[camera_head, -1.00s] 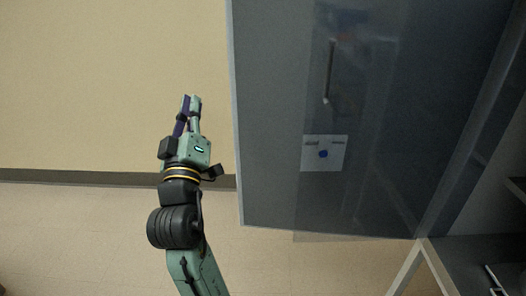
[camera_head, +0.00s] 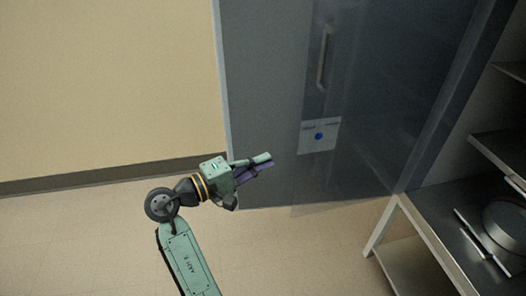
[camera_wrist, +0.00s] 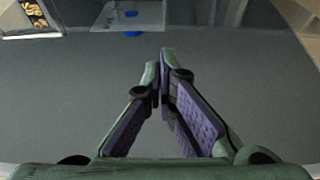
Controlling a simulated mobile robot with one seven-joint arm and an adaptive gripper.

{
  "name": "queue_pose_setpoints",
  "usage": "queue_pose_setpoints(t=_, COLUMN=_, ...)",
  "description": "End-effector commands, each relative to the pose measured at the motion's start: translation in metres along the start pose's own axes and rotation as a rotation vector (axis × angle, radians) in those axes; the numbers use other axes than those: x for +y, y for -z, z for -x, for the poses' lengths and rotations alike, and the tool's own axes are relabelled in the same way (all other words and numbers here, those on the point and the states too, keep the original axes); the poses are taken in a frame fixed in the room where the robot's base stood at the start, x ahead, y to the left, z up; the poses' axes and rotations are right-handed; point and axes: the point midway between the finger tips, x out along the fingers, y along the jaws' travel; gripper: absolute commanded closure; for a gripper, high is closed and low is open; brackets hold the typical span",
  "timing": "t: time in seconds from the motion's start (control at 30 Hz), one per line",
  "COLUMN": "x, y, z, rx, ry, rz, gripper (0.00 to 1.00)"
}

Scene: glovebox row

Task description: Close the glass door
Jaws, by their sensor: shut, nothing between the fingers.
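The glass door (camera_head: 375,95) stands open in the head view, a tall tinted see-through panel with a pale edge on its left side. It carries a dark vertical bar handle (camera_head: 322,62) and a white label (camera_head: 319,135) with a blue dot. My gripper (camera_head: 270,160) is in front of the door's lower left part, pointing right; I cannot tell whether it touches the panel. Its fingertips (camera_wrist: 160,58) are together and empty in the wrist view. There, a grey surface fills most of the picture, and a pale label (camera_wrist: 130,15) with a blue mark shows at the top.
At right is a cabinet with dark shelves; a round metal pan-like item (camera_head: 508,222) lies on one. A pale stand frame (camera_head: 405,215) is under the cabinet. The floor (camera_head: 90,240) at left is clear, with a tan wall (camera_head: 100,80) behind.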

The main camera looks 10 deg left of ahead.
Motion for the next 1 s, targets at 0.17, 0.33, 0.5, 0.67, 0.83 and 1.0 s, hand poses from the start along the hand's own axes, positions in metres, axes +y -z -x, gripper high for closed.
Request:
queue_pose_setpoints(t=0.17, x=0.002, y=-0.001, z=-0.035, rx=-0.003, ry=0.001, rz=-0.001, gripper=1.00)
queue_pose_setpoints(t=0.33, x=0.001, y=-0.001, z=-0.063, rx=0.000, ry=0.000, rz=-0.002, gripper=1.00)
queue_pose_setpoints(t=0.5, x=0.001, y=0.001, z=-0.079, rx=0.002, ry=0.001, rz=-0.003, gripper=1.00)
queue_pose_setpoints(t=0.67, x=0.000, y=0.001, z=-0.084, rx=0.004, ry=0.000, rz=-0.004, gripper=1.00)
queue_pose_setpoints(t=0.83, x=0.000, y=0.001, z=-0.084, rx=0.004, ry=0.000, rz=-0.004, gripper=1.00)
queue_pose_setpoints(t=1.0, x=0.000, y=0.001, z=-0.083, rx=0.005, ry=0.000, rz=-0.004, gripper=1.00)
